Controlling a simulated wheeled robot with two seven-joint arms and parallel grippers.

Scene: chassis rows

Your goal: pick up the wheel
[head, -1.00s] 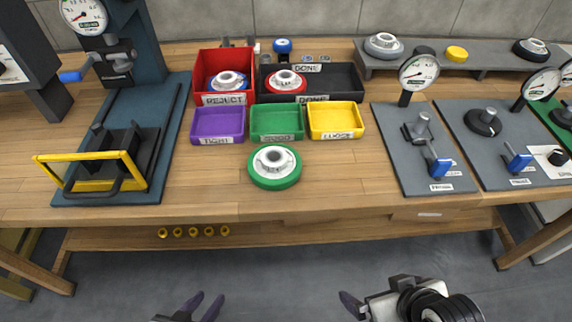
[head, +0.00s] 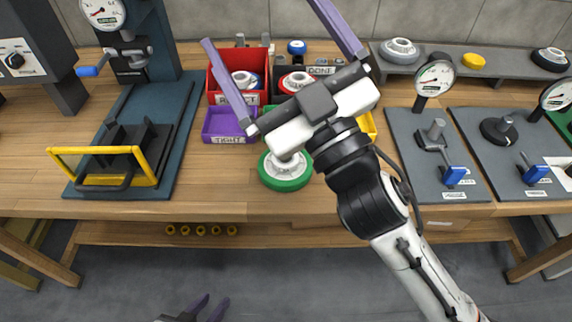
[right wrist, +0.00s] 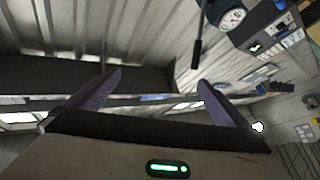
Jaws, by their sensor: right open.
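A wheel with a green rim and a pale hub (head: 286,179) lies flat on the bench in front of the small trays. My right arm covers its upper edge in the head view. My right gripper (head: 261,22) is raised above the bench, in front of the trays in the picture, its fingers spread and empty. In the right wrist view the right gripper (right wrist: 158,82) is open, with no wheel between its fingers. My left gripper (head: 207,307) is low at the bottom edge of the head view, away from the wheel, its two fingers apart with nothing seen between them.
A red bin (head: 213,92) holds a blue-rimmed wheel (head: 245,79). A red-rimmed wheel (head: 296,80) sits behind my arm. A purple tray (head: 230,140) stands left of the green wheel. A yellow-framed fixture (head: 106,150) is at left; gauge stations (head: 435,75) stand at right.

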